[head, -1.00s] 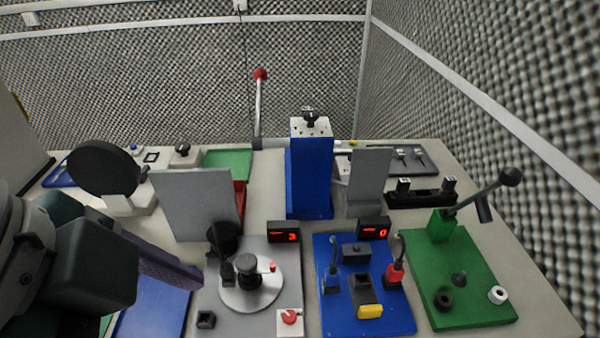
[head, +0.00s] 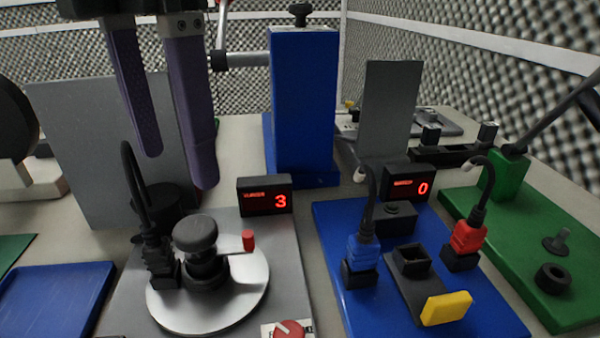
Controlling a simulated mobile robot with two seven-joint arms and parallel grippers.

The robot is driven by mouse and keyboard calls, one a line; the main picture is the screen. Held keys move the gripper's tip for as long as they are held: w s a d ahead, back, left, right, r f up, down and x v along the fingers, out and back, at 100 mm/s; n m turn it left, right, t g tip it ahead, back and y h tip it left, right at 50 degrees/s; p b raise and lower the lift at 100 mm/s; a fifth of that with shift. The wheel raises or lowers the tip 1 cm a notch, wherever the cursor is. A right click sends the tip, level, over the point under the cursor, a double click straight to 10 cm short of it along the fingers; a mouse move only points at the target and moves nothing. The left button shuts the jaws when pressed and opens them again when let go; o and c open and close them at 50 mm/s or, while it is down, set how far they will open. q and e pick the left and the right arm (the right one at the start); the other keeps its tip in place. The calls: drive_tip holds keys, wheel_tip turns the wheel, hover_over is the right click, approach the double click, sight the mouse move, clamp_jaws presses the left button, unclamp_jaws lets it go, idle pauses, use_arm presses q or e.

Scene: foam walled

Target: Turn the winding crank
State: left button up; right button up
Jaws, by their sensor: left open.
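A crank (head: 222,24) with a grey arm stands upright on a horizontal shaft (head: 246,60) from the left side of the blue tower (head: 304,100). The red ball on its end is out of the frame now. My left gripper (head: 178,170) hangs from the top left, its two purple fingers pointing down, open and empty. It is left of the crank arm, in front of a grey upright panel (head: 70,120); no contact with the crank shows. Below it is a metal disc (head: 235,310) with a black knob (head: 195,232) and a small red peg. My right gripper is out of view.
A display (head: 265,196) reading 3 stands behind the disc's grey base. A blue board (head: 345,225) with plugs and a display (head: 408,184) reading 0 is in the middle right. A green board (head: 530,225) with a lever is at the right. Foam walls close the back and right.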

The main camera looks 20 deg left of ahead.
sight(193, 227)
use_arm(q)
wheel_tip(193, 227, down, 8)
drive_tip(key=shift+r+b, duration=0.2)
drive_tip(key=shift+b, duration=0.5)
clamp_jaws()
